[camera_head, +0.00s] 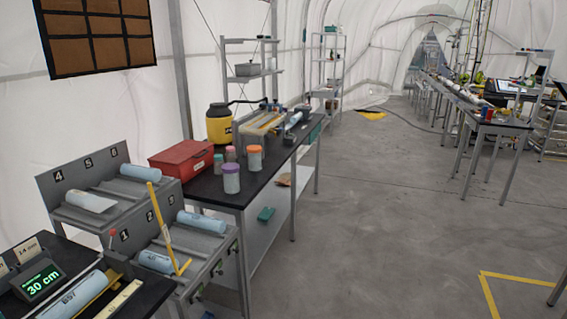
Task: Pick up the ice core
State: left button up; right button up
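Several pale blue cylinders that look like ice cores are at the lower left. One core (85,291), with dark lettering on it, lies on the black table in the bottom left corner. Another core (91,202) lies on the upper level of a grey numbered rack, and a further core (139,172) lies behind it. On the lower level lie a core (200,222) and another core (156,262), partly behind a yellow bar. Which core the task means I cannot tell. Neither of my grippers is in view.
A display (38,284) reading "30 cm" stands beside the lettered core. The grey rack (75,222) adjoins a black bench (262,187) with a red toolbox (181,160), lidded jars and a yellow container (219,124). Grey floor (380,240) is open to the right.

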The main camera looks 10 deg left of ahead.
aim_at(133, 171)
jog(key=i, duration=1.1)
jog(key=i+l+u, duration=0.1)
jog(key=i, duration=0.95)
jog(key=i+l, duration=0.1)
jog(key=i, duration=1)
jog(key=i+u, duration=0.15)
jog(key=u, duration=1.65)
